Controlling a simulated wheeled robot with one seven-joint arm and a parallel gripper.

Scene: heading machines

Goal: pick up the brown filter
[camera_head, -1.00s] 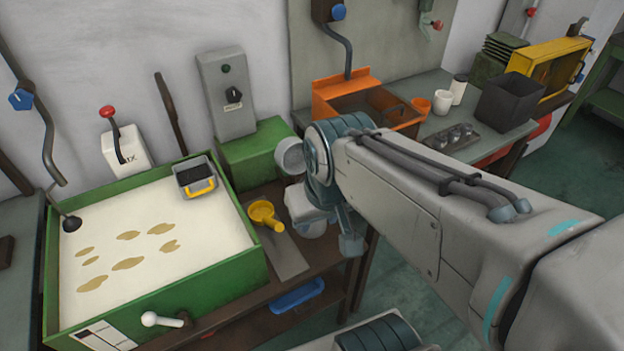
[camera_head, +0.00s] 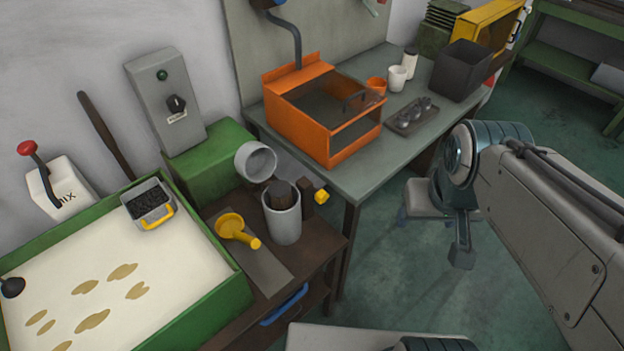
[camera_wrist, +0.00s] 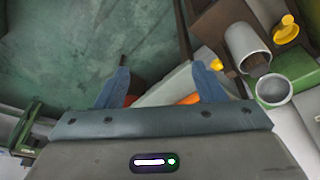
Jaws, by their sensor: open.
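A dark brown filter (camera_head: 279,195) stands upright inside a grey cylindrical cup (camera_head: 283,222) on the brown bench. Only its upper part shows above the rim; the rest is hidden. In the wrist view the cup (camera_wrist: 243,45) lies at the upper right, with the dark brown filter (camera_wrist: 259,68) at its mouth. My gripper (camera_wrist: 161,67) is open with nothing between its fingers. In the head view my gripper (camera_head: 462,250) hangs over the floor, well to the right of the cup and apart from it.
The orange box (camera_head: 330,140) is on the grey table behind. A green-edged sand tray (camera_head: 215,240) is at left. The floor under my arm is mostly clear.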

